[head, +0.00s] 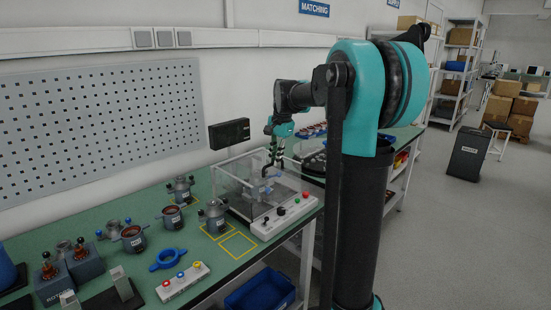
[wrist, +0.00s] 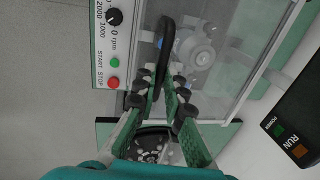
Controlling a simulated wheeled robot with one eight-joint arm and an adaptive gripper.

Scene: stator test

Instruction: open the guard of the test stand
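The test stand's guard (head: 236,183) is a clear box in the head view, standing closed over the stand. Through its clear panel (wrist: 228,75) in the wrist view, a grey round part (wrist: 203,57) shows inside. The guard's black bar handle (wrist: 166,42) runs up from between my fingers; it also shows in the head view (head: 266,171). My gripper (wrist: 162,80) is open, with its two green-padded fingers on either side of the handle's near end. A gap shows beside the handle; contact cannot be told. The white control panel (head: 284,215) is at the stand's front.
A dark display box (head: 229,134) is on the wall behind the stand; it reads RUN in the wrist view (wrist: 298,120).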

